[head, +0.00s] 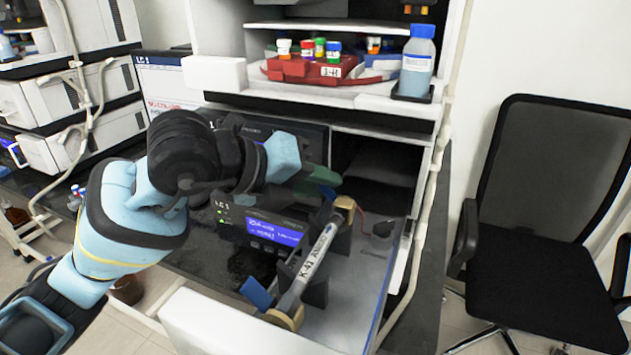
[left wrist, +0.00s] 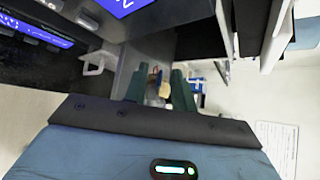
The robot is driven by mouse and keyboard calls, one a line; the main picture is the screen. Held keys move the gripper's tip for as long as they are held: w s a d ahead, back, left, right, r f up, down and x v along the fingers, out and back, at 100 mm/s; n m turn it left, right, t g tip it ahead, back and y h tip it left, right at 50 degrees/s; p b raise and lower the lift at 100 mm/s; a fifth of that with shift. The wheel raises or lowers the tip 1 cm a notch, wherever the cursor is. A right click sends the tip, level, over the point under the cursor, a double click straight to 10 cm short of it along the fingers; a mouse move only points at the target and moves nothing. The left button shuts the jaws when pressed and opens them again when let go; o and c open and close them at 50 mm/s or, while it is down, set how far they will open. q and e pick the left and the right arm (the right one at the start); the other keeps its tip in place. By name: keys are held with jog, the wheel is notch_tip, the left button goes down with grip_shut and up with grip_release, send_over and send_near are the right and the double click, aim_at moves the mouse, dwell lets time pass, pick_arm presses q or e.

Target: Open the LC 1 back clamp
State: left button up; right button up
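The LC 1 unit (head: 262,228) has a lit blue display and stands in the open drawer bay. A grey column labelled K-41 (head: 316,258) lies in dark holders in front of it, with tan end fittings (head: 345,206). A blue clamp lever (head: 257,293) stands up at the near end of the column. The back clamp, at the far end, is hard to make out beside my gripper. My left gripper (head: 322,178) is at that far end, its green fingers partly hidden by my arm. In the left wrist view its fingers (left wrist: 159,88) are apart, with a tan fitting showing between them.
A red rack (head: 312,70) with several capped vials and a blue-capped bottle (head: 417,60) stand on the shelf above. A pale tray (head: 350,300) lies under the column. A black chair (head: 545,230) stands at the right.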

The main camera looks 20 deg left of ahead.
pick_arm(q)
grip_shut()
